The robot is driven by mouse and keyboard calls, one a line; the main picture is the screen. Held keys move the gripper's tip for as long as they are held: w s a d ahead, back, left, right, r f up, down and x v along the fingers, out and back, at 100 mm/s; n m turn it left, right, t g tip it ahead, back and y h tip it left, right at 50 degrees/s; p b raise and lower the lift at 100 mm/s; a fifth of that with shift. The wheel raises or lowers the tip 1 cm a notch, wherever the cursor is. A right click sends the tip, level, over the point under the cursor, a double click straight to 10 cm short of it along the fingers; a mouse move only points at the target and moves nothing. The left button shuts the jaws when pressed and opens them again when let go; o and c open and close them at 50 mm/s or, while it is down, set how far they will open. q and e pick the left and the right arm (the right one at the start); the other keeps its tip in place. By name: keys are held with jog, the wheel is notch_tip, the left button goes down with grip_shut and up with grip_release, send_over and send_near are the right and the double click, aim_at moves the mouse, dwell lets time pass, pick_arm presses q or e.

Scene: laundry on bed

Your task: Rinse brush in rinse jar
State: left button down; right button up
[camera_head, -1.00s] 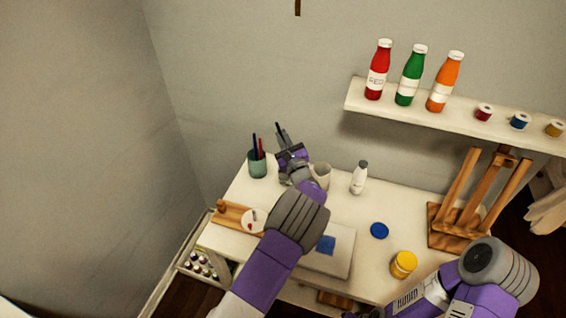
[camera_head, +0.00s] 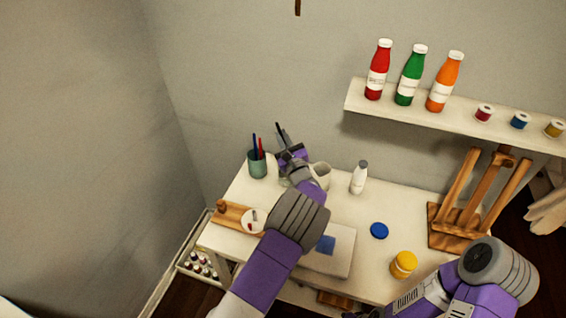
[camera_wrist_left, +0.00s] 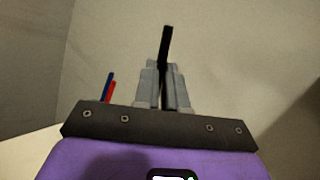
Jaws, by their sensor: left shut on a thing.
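My left gripper (camera_head: 284,138) is over the back of the white desk (camera_head: 345,213), between the pen cup and a white cup. It is shut on a thin dark brush (camera_wrist_left: 166,45), whose dark end sticks out past the fingers in the left wrist view. The brush's other end is hidden. A whitish cup (camera_head: 322,174) stands just right of the gripper; I cannot tell whether it is the rinse jar. My wrist hides part of the desk there. My right arm comes in at the lower right, with its gripper out of the picture.
A green pen cup (camera_head: 257,165) with red and blue pens stands left of the gripper. A white bottle (camera_head: 359,178), blue disc (camera_head: 379,231), yellow jar (camera_head: 403,264) and wooden easel (camera_head: 458,222) are to the right.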

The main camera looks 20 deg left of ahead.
pick_arm(q)
notch_tip(320, 180, up, 4)
jog(key=p, duration=0.2)
jog(key=shift+p, duration=0.3)
jog(key=shift+f, duration=0.15)
dwell(0.5)
